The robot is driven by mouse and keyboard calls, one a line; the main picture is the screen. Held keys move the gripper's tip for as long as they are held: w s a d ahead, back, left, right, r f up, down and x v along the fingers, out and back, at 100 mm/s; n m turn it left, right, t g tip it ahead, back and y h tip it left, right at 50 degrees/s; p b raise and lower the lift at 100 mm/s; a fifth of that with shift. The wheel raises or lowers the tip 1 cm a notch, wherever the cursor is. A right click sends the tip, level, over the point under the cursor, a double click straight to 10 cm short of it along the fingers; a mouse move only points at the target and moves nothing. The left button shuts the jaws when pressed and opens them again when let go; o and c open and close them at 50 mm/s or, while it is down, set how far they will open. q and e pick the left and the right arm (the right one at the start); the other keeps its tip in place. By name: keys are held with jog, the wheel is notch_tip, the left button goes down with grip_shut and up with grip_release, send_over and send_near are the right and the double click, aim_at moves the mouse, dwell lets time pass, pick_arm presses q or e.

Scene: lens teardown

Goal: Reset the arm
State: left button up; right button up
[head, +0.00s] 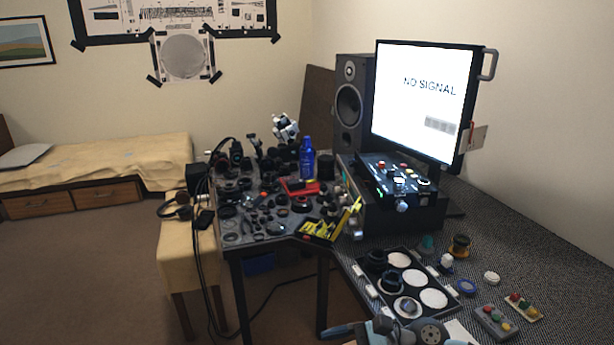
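Neither of my grippers can be made out in the head view. Blue-grey rounded parts with dark round joints show at the bottom edge, right of centre. They look like part of one of my arms, but I cannot tell which arm. No fingertips show there, and the rest is cut off by the frame edge.
A corner desk (545,255) carries a black tray (376,257) with round wells, button boxes (495,321) and a control box (398,184). A monitor (420,98) reads "NO SIGNAL". Lens parts and a blue bottle (307,160) crowd the left wing.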

jog(key=s+d+f+n+t+h+b, duration=0.2)
jog(key=s+d+f+n+t+h, duration=0.25)
jog(key=f, duration=0.35)
jog(key=s+d+f+n+t+h+b, duration=0.2)
jog(key=s+d+f+n+t+h, duration=0.1)
jog(key=s+d+f+n+h, duration=0.25)
jog(key=s+d+f+n+t+h+b, duration=0.2)
jog(key=s+d+f+n+t, duration=0.15)
jog(key=f+n, duration=0.45)
notch_tip(320, 180, up, 14)
jog(key=s+m+p, duration=0.1)
jog(key=m+p, duration=0.1)
jog(key=p, duration=1.9)
jog(key=shift+s+d+r+t, duration=0.25)
jog(key=shift+s+d+t, duration=0.05)
jog(key=shift+d+t, duration=0.1)
